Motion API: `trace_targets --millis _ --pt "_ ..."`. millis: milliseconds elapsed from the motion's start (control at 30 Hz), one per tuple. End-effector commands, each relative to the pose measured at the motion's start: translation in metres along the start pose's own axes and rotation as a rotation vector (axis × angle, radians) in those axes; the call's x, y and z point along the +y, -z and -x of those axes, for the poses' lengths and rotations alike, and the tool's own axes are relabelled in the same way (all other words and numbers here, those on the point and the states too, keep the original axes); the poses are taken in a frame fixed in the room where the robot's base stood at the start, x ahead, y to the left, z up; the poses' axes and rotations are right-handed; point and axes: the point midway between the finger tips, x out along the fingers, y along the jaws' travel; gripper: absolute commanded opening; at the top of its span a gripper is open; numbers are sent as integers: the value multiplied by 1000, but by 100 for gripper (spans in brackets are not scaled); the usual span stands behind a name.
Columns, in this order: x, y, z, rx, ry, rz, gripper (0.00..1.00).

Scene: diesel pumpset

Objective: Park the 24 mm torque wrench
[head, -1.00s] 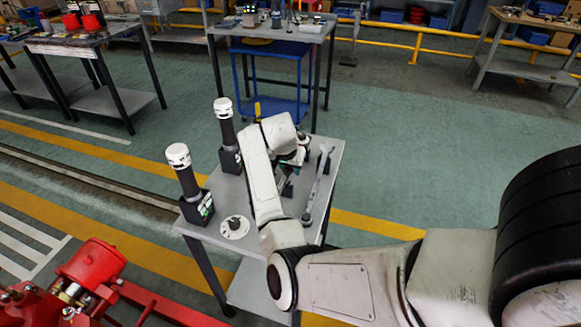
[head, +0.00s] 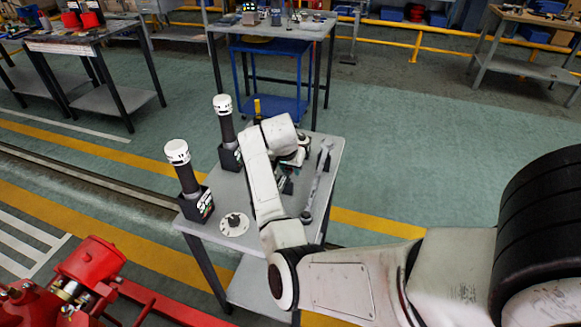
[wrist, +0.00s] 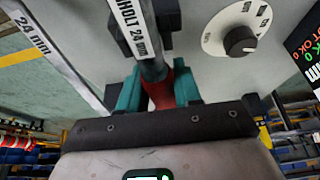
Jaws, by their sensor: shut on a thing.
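The 24 mm torque wrench (wrist: 143,35) shows in the wrist view as a metal shaft with a white label reading "24 mm" and a red grip (wrist: 160,92). My gripper (wrist: 158,88) has its teal fingers shut around the red grip. Black blocks sit beside the shaft over the grey table top; whether the shaft touches them I cannot tell. In the head view my gripper is over the small grey table, and my own arm hides most of it and the wrench. A flat strip (wrist: 50,50), also marked "24 mm", runs along the left of the wrist view.
A long silver tool (head: 318,182) lies along the table's right side. Two dark cylinders with white caps (head: 223,105) (head: 177,153) stand in black boxes at its left. A white dial (head: 234,224) with a black knob is near its front. Red machinery (head: 85,270) is at lower left.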

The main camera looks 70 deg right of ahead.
Motion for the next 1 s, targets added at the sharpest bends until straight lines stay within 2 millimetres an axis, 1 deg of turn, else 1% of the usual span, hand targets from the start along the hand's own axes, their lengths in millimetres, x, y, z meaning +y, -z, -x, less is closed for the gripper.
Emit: trace_targets --millis 333,367,600,667,867,1000 --pt "0 -2 -5 3 1 -1 0" --pt "0 -1 -5 3 1 -1 34" --pt "0 -2 -5 2 1 -1 57" --pt "0 -2 -5 1 0 0 63" --pt "0 -3 -6 -2 -1 0 63" --pt "0 -2 0 0 0 0 63"
